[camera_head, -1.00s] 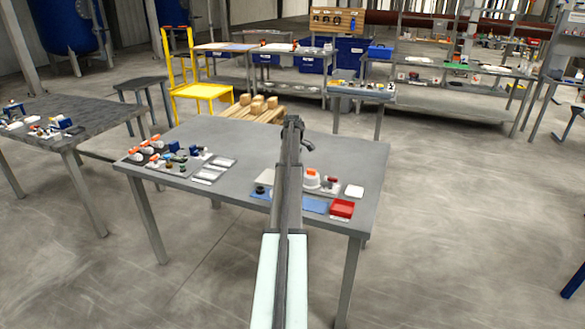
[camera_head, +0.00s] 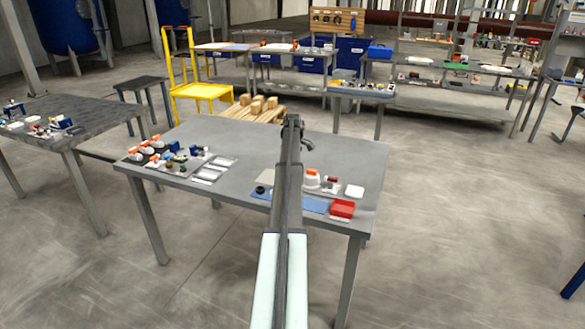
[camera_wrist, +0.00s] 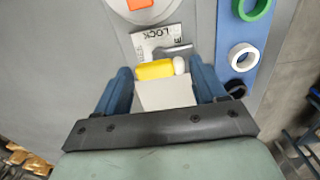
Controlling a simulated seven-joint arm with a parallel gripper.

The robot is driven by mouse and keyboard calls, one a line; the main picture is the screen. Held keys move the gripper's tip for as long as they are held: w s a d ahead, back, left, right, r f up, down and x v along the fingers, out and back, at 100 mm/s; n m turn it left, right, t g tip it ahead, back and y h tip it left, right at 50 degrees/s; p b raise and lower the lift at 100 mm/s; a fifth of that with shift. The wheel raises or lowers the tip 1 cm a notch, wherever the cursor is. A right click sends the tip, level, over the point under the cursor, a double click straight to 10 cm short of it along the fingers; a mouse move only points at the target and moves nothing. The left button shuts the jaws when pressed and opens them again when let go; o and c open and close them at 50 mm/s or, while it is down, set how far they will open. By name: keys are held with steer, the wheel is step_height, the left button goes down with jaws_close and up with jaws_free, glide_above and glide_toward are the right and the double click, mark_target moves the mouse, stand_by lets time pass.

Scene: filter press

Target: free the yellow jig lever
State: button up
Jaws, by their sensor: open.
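The yellow jig lever (camera_wrist: 154,69) shows in the wrist view as a short yellow bar with a rounded white piece at its right end. It lies across the space between the tips of my gripper (camera_wrist: 163,73). The gripper's blue fingers are open, one on each side, and no contact with the lever can be made out. A pale block (camera_wrist: 165,95) shows between the fingers, just below the lever. A white card marked LOCK (camera_wrist: 158,38) lies just beyond the lever, upside down in this view, with a grey bar over it. In the head view my arm hides the lever.
A blue mat (camera_wrist: 238,57) with green, white and black rings lies right in the wrist view. An orange-topped white round part (camera_wrist: 135,8) is at the top. In the head view, the grey table (camera_head: 250,145) is clear toward its back; a red bin (camera_head: 342,208) stands front right.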

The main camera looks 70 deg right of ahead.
step_height(320, 180, up, 13)
steer(key=shift+r, duration=0.2)
stand_by(0.3)
steer(key=shift+w+a, duration=0.1)
stand_by(0.4)
